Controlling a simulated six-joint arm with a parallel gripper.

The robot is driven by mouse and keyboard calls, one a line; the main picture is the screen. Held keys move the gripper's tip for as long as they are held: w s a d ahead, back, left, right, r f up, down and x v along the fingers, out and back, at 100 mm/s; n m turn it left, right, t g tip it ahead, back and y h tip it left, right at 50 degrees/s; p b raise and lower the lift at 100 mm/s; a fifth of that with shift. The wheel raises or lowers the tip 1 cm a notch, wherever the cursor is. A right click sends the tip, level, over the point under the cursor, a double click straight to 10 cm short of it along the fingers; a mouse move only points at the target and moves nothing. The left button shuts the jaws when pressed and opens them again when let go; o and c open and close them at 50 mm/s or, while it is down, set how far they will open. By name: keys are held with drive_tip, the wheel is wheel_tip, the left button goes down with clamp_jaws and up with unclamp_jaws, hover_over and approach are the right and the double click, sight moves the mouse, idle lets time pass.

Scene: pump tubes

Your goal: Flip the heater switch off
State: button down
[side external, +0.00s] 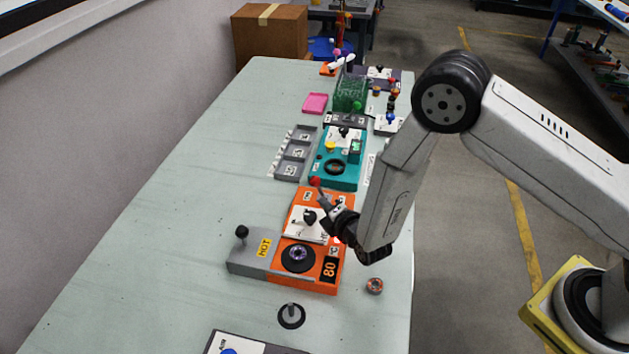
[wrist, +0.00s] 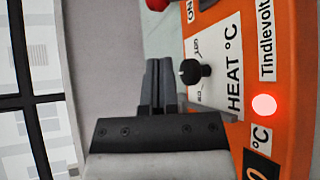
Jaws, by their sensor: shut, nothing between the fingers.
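The orange heater (side external: 328,200) stands on the table, with a white heat panel and a black dial (side external: 309,217) on top. In the wrist view the black dial (wrist: 190,72) sits right of my fingers, and a round indicator light (wrist: 264,106) glows pinkish red. A red ball-tipped switch lever (side external: 315,182) is at the heater's far end. Its red ball (wrist: 157,4) is cut off by the wrist view's top edge, near an ON label (wrist: 190,10). My gripper (side external: 323,197) is shut and empty, above the heater, close to the red ball. Contact with the lever cannot be told.
A grey block marked HOT (side external: 252,252) with a black knob joins the heater's left side; a display reads 80 (side external: 329,269). A teal device (side external: 338,170) stands just beyond. Grey trays (side external: 293,153) lie to its left. The table's left side (side external: 150,220) is clear.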

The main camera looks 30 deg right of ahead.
sight(316, 182)
drive_tip(key=shift+x, duration=4.85)
drive_tip(key=shift+s+d+r+m+t, duration=0.3)
drive_tip(key=shift+s+d+m+t, duration=0.1)
drive_tip(key=shift+m+t, duration=0.25)
drive_tip(key=m+t, duration=0.1)
drive_tip(key=s+d+m+t, duration=0.1)
drive_tip(key=shift+s+d+r+m+t+y, duration=0.2)
drive_tip(key=shift+m+t+y, duration=0.05)
drive_tip(key=shift+t+y, duration=0.1)
drive_tip(key=shift+s+d+r, duration=0.1)
drive_tip(key=shift+d, duration=0.05)
drive_tip(key=shift+s+d, duration=0.65)
drive_tip(key=shift+s, duration=0.05)
drive_tip(key=shift+s, duration=0.2)
